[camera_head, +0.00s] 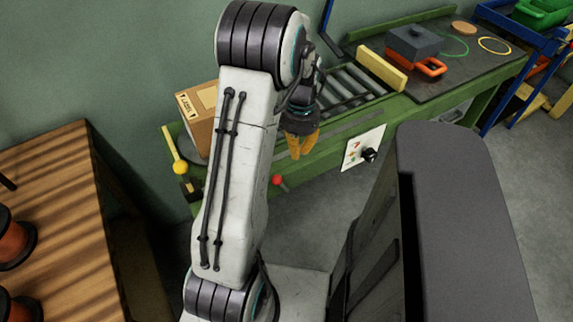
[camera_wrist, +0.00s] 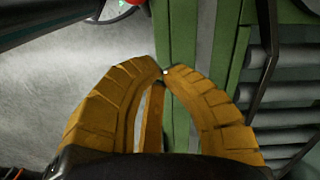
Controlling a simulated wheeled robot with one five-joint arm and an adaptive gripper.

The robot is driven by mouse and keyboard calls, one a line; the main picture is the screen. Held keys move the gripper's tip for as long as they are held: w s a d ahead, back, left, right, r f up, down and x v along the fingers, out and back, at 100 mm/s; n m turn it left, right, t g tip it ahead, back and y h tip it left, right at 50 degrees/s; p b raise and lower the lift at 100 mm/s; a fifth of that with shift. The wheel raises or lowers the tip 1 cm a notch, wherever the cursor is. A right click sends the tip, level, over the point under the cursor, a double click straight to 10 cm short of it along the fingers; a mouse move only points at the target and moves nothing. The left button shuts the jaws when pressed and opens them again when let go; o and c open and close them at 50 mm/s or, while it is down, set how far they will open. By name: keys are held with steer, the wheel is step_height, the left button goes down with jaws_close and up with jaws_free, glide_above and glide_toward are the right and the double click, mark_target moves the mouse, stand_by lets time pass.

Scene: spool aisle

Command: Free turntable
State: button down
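No part is clearly recognisable as a turntable. The nearest candidate is the dark worktop (camera_head: 470,66) on the green bench, marked with green and yellow rings. A grey lidded block (camera_head: 412,42) and an orange handled piece (camera_head: 430,67) sit on it. A red-knobbed lever (camera_head: 277,181) is at the bench's front; a red knob also shows at the wrist view's top edge (camera_wrist: 135,2). My gripper (camera_head: 299,150) hangs over the bench's front edge, left of the white panel.
A roller conveyor (camera_head: 348,88) runs along the green bench, ending at a yellow bar (camera_head: 382,69). A cardboard box (camera_head: 200,108) and a yellow-knobbed lever (camera_head: 181,167) are at left. A white panel (camera_head: 362,148) has a black knob. A wooden table (camera_head: 55,215) stands left.

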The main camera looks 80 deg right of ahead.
mark_target(281, 172)
steer(key=f, duration=0.3)
steer(key=shift+a+p, duration=0.2)
steer(key=shift+p, duration=0.2)
steer(key=shift+w+a+p, duration=0.5)
steer(key=shift+w+a, duration=0.1)
steer(key=shift+a, duration=0.05)
steer(key=shift+w+a+f, duration=0.35)
steer(key=shift+w+a, duration=0.3)
steer(key=shift+a, duration=0.15)
steer(key=shift+w+a+f+b, duration=0.35)
steer(key=shift+w+a+b, duration=0.3)
steer(key=shift+b, duration=0.15)
steer(key=shift+a+r, duration=0.1)
steer(key=shift+a, duration=0.1)
steer(key=shift+w, duration=0.1)
